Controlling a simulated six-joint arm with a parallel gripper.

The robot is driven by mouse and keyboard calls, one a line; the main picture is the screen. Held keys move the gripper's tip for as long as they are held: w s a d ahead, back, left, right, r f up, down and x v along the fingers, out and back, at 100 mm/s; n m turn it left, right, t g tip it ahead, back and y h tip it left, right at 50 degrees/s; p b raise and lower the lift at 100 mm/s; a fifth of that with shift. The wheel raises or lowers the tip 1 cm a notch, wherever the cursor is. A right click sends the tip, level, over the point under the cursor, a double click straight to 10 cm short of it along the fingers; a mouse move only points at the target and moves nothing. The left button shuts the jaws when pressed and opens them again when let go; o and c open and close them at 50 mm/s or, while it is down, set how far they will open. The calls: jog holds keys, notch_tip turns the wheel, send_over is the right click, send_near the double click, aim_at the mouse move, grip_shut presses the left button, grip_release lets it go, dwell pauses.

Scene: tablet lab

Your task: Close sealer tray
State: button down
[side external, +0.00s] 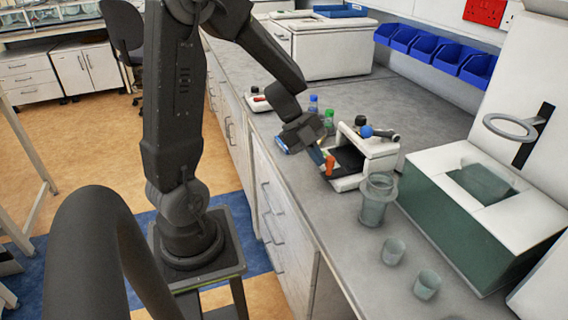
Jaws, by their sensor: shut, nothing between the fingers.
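The sealer (378,147) is a small white device with a blue ball and a dark lever on top. It stands on the grey bench near its front edge. Its dark tray (347,158) shows at the left side of the sealer and appears to stick out. A small orange piece (330,165) stands upright at the tray's outer end. My gripper (319,157) is shut and empty, just left of the orange piece. I cannot tell whether its fingertips touch the tray or the orange piece.
A glass jar (376,200) and two glass beakers (393,251) stand in front of the sealer. A white and green water bath (480,205) is to the right. Small bottles with blue and green caps (328,118) stand behind my gripper.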

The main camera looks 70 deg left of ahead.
jog(key=shift+w, duration=1.8)
